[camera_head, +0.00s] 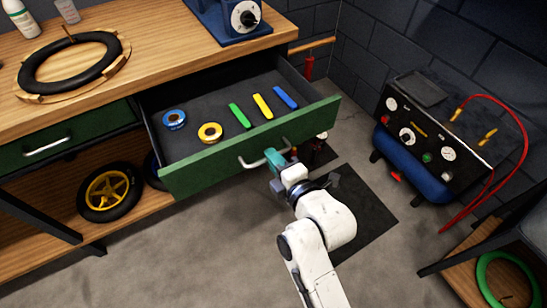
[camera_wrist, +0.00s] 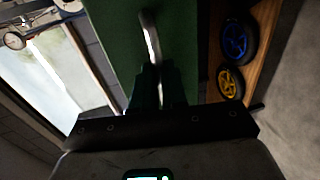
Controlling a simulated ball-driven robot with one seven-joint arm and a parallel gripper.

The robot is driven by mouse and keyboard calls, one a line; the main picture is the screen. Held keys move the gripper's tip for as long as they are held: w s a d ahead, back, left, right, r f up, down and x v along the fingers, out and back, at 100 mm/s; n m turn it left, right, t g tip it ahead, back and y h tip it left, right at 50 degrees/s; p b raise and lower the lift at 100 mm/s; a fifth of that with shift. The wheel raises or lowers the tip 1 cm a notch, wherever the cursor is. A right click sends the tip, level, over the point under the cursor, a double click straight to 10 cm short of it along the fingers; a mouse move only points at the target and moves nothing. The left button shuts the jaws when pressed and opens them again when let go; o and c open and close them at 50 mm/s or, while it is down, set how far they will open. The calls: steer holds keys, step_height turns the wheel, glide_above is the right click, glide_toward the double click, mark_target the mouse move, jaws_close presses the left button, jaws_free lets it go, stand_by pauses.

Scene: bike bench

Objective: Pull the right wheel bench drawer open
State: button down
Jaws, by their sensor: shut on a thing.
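The right wheel bench drawer (camera_head: 250,146) stands pulled out from the bench, its green front well clear of the bench face. In its grey inside lie a blue tape roll, a yellow tape roll, and green, yellow and blue tools. Its silver handle (camera_head: 262,160) is on the green front, and the handle (camera_wrist: 151,38) also shows in the wrist view. My gripper (camera_head: 279,158) is shut on the right part of the handle. In the wrist view my dark fingers (camera_wrist: 150,88) close around the handle bar, and their tips are hard to make out.
The wooden bench top (camera_head: 150,55) holds a tire on a round stand, bottles and a blue device. A shut left drawer (camera_head: 60,142) is beside it. A wheel (camera_head: 108,192) sits on the lower shelf. A black-and-blue compressor (camera_head: 415,145) stands right. Grey floor (camera_head: 190,250) in front is clear.

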steer(key=shift+f, duration=0.1)
steer(key=c, duration=1.2)
jaws_free()
steer(key=shift+o, duration=0.2)
steer(key=v, duration=1)
steer(key=shift+s+d+r, duration=0.2)
steer(key=shift+s, duration=0.1)
steer(key=s+d+f+m+g+h+p, duration=0.3)
steer(key=s+d+m+g+h+p, duration=0.6)
steer(key=s+d+m, duration=1.3)
steer(key=d+m+g+p, duration=0.1)
steer(key=d+m+g, duration=0.1)
steer(key=m+g, duration=0.1)
steer(key=shift+s+f, duration=0.2)
steer(key=shift+s, duration=0.1)
